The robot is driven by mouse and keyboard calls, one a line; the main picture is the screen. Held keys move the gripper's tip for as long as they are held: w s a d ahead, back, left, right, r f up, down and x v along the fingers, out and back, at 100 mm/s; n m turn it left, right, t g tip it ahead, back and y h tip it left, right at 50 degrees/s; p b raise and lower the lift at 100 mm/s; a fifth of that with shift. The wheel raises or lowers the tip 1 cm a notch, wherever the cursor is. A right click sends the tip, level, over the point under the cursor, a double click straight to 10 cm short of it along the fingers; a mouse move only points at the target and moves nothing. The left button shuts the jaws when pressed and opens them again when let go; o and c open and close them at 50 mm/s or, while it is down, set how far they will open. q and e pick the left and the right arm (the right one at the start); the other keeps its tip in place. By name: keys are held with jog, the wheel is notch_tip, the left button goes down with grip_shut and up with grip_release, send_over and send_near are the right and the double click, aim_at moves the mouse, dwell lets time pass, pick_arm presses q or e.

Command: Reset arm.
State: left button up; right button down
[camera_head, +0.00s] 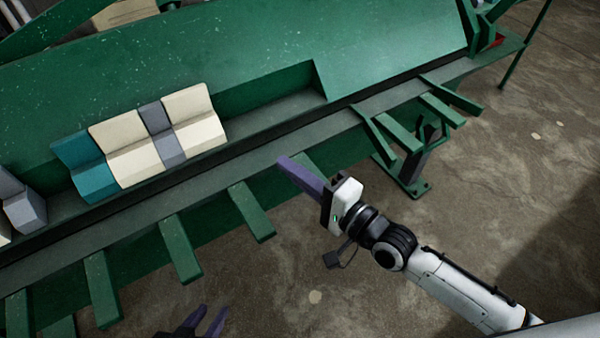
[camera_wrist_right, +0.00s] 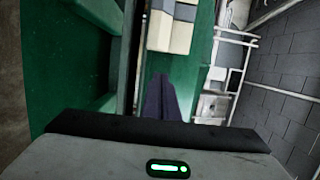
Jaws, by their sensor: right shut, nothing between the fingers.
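My right arm reaches in from the lower right in the head view. Its gripper (camera_head: 284,161) has dark purple fingers pressed together and empty, pointing to the upper left over the front edge of the green machine (camera_head: 260,48). In the right wrist view the shut fingers (camera_wrist_right: 160,78) stand at the centre, with nothing between them. My left gripper (camera_head: 212,312) shows only partly at the bottom edge of the head view. Its two purple fingers are apart, with nothing visible between them; the rest of that arm is out of frame.
Cream, grey and teal blocks (camera_head: 126,132) sit in a row in the machine's recess, left of my right gripper. Several green bars (camera_head: 250,210) jut from the machine's front. Concrete floor (camera_head: 300,285) lies open below. The wrist view shows a white metal frame (camera_wrist_right: 236,70) and a grey block wall (camera_wrist_right: 288,75).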

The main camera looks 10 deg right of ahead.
jog(key=s+d+f+n+g+h, duration=0.2)
jog(key=s+d+f+n+h, duration=0.2)
jog(key=s+f, duration=0.6)
jog(key=s+d+f+n+g+h, duration=0.3)
jog(key=s+d+f+n+h, duration=0.2)
jog(key=s+d+f+n, duration=0.3)
notch_tip(320, 180, down, 5)
jog(key=s+d, duration=0.1)
jog(key=s, duration=0.1)
jog(key=shift+s+d+r, duration=0.15)
jog(key=shift+s, duration=0.15)
